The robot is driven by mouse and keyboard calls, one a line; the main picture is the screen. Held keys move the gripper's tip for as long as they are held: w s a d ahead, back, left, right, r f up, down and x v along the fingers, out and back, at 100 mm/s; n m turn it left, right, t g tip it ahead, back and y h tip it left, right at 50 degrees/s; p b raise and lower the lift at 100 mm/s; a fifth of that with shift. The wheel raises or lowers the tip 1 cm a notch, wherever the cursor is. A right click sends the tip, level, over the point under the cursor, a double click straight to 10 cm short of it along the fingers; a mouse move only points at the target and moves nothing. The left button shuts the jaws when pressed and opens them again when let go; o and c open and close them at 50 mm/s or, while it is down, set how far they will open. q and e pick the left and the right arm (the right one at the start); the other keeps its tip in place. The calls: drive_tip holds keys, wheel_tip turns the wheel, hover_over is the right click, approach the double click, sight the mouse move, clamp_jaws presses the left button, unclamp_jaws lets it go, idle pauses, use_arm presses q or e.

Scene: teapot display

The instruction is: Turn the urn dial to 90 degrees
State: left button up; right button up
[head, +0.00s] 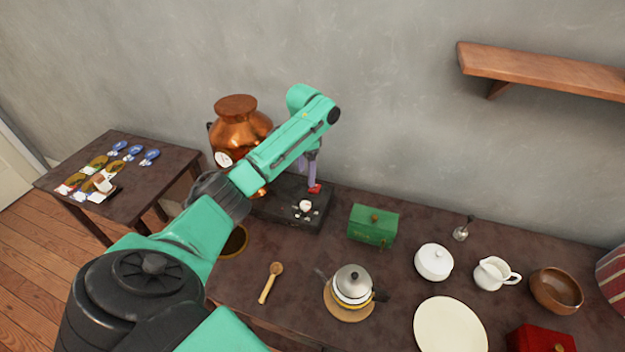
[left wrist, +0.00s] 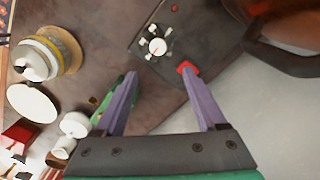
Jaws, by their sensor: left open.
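The copper urn (head: 240,128) stands at the back left of the long table, beside a black control box (head: 285,205). The white round dial (head: 305,206) is on the box top with small white marks around it; it also shows in the left wrist view (left wrist: 157,46). I cannot read its angle. My left gripper (head: 313,184) is open and empty, with purple fingers pointing down by the box's back right. In the left wrist view my left gripper (left wrist: 159,74) has the dial ahead of its fingertips, apart from them. A red piece (left wrist: 187,67) shows at one fingertip. My right gripper is not in view.
A green box (head: 373,225) stands right of the control box. A kettle (head: 352,282), wooden spoon (head: 271,282), white pot (head: 433,262) and plate (head: 450,328) lie nearer. A side table (head: 60,178) is at left. My left arm hides part of the urn.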

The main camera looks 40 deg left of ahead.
sight(305, 204)
use_arm(q)
drive_tip(key=f, duration=0.2)
drive_tip(key=s+f, duration=0.1)
drive_tip(key=f, duration=0.3)
drive_tip(key=shift+s+f+p, duration=0.15)
drive_tip(key=shift+s+p, duration=0.15)
drive_tip(key=shift+p, duration=0.05)
drive_tip(key=f, duration=0.2)
drive_tip(key=w+f, duration=0.1)
drive_tip(key=f, duration=0.2)
drive_tip(key=shift+f, duration=0.55)
drive_tip(key=shift+s, duration=0.2)
drive_tip(key=shift+c, duration=0.3)
drive_tip(key=shift+w, duration=0.1)
clamp_jaws()
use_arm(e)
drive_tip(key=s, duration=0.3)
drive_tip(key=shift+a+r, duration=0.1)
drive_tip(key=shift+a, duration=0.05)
